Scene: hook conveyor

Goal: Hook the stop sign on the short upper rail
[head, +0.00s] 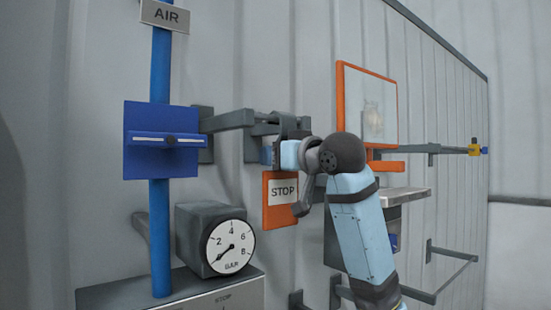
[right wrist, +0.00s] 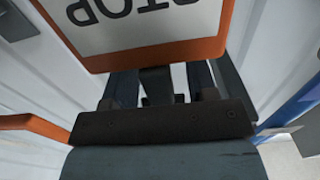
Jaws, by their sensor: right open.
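The stop sign (head: 283,190), an orange plate with a white STOP label, hangs upright just below my right gripper (head: 283,153) in the head view. It appears upside down at the top of the right wrist view (right wrist: 145,30). My right gripper is open beside the top of the sign, close under the rail. A dark curved piece shows by the rail's end; whether the sign's hook sits on the rail is hard to tell. My left gripper is out of view.
A blue pipe with a bracket (head: 150,140) and a pressure gauge (head: 230,247) stand left. An orange-framed board (head: 365,105) is behind my right arm. A longer rail (head: 440,149) runs right, with a lower rail (head: 455,277) beneath it.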

